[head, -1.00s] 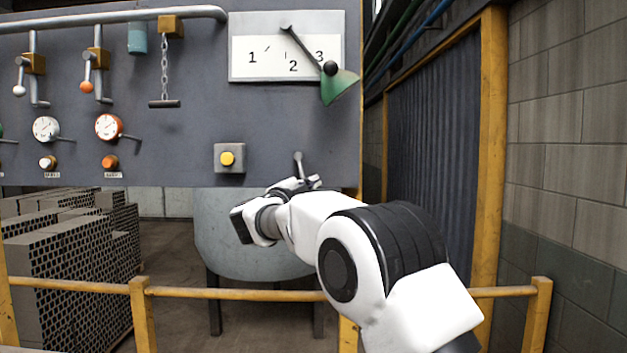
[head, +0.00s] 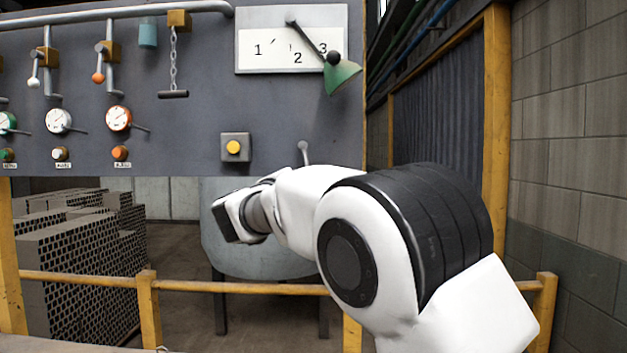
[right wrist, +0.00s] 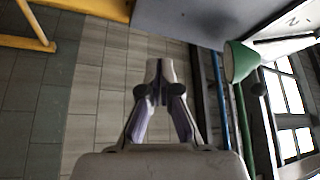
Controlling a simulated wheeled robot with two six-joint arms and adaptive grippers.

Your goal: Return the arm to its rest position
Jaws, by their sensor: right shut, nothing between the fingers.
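My right arm reaches in from the lower right of the head view, folded in front of the control panel (head: 200,110). Its jaws are hidden behind its own links there. In the right wrist view my right gripper (right wrist: 157,75) has its fingers together, with nothing held between them. Beyond it there is tiled wall or floor surface, and the fingers touch nothing that I can see. My left gripper is in neither view.
A yellow rail (head: 240,288) crosses in front. Hollow brick stacks (head: 80,270) stand left. A block wall (head: 570,120) is right.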

